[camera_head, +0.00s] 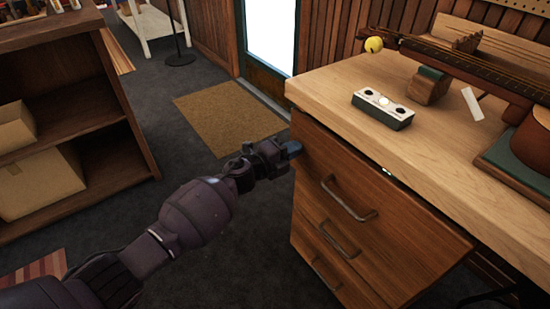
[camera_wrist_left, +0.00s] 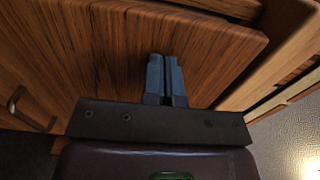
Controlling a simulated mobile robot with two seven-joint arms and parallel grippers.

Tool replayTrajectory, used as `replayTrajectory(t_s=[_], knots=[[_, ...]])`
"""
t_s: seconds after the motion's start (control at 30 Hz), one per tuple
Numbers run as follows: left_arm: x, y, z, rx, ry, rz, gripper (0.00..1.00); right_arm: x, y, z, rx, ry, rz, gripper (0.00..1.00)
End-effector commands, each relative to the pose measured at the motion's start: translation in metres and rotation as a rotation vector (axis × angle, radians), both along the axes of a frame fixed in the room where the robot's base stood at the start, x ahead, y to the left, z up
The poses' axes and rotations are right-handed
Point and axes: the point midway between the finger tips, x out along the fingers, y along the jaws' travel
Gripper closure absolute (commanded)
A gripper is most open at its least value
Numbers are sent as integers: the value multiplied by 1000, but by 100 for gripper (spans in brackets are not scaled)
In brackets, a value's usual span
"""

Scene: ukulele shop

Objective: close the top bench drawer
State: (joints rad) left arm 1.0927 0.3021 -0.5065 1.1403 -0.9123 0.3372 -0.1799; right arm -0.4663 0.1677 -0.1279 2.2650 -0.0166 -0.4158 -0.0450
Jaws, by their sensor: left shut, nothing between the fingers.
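The top bench drawer (camera_head: 400,215) is the uppermost wooden front under the bench top, with a metal bar handle (camera_head: 348,202). Its front stands out from the lower drawers, so it is partly open. My left gripper (camera_head: 292,149) is shut and empty at the left end of this front, near its upper part. In the left wrist view the closed blue-grey fingers (camera_wrist_left: 166,80) point at the wood of the drawer front (camera_wrist_left: 105,60). I cannot tell whether they touch it. A handle (camera_wrist_left: 25,112) shows at the left there. My right gripper is out of view.
The wooden workbench top (camera_head: 330,85) carries a white-topped box (camera_head: 383,108), a yellow ball (camera_head: 374,44) and a ukulele on supports. Two lower drawers sit below. A shelf unit (camera_head: 135,150) with cardboard boxes stands left. Dark carpet and a brown mat (camera_head: 225,115) lie between.

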Motion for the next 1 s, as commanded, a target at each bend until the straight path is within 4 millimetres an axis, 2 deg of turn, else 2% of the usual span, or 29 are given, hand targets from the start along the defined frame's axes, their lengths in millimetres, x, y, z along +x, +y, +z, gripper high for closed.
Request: replayTrajectory(t_s=[0.1, 0.33, 0.83, 1.0], knots=[[10, -15, -5, 1, 4, -1, 100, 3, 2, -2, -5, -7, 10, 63], [21, -30, -2, 0, 1, -1, 100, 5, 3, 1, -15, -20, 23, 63], [25, -34, 5, -2, -5, 2, 100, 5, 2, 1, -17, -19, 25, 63], [24, -28, 7, -3, -7, 3, 100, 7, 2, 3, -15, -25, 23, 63]])
